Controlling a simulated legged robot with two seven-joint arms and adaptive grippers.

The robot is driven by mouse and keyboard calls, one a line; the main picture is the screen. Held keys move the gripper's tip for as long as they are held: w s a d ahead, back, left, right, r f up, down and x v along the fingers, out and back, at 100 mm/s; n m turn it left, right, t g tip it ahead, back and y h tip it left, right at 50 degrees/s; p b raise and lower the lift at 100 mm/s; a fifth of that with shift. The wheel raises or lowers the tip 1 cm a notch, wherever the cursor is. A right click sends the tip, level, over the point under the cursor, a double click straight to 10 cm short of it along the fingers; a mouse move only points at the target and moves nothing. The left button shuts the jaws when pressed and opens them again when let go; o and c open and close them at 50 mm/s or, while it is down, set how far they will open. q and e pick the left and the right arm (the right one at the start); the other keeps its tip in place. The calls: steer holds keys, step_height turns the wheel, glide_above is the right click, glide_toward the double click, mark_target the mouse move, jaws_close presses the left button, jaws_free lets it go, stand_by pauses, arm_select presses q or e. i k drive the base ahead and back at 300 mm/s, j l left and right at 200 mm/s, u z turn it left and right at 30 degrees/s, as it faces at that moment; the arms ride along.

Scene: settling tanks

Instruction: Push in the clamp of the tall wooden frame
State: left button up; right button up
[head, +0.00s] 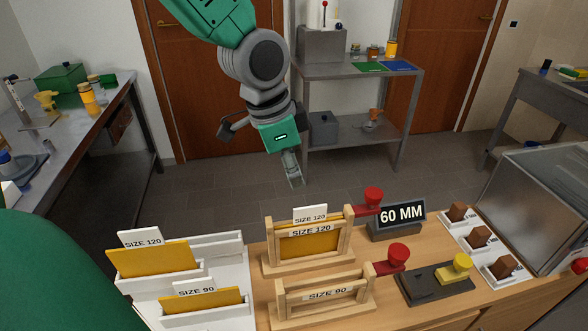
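The tall wooden frame (264,243), labelled SIZE 120, stands upright on the wooden bench, with a yellow sheet (310,246) inside it and a white SIZE 120 tag above. Its red clamp (373,195) sticks out to the right of the frame's top right corner, with a round knob. My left gripper (293,172) hangs above and beyond the frame, fingers pointing down, apart from frame and clamp. I see no object in it, but its side-on fingers do not show whether it is open or shut. My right gripper is not in view.
A lower SIZE 90 frame (322,311) with its own red clamp (397,253) stands in front. A black 60 MM sign (401,215) is just right of the clamp. White sheet holders (218,239) stand left.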

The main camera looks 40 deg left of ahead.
mark_target(374, 196)
steer(key=k, duration=1)
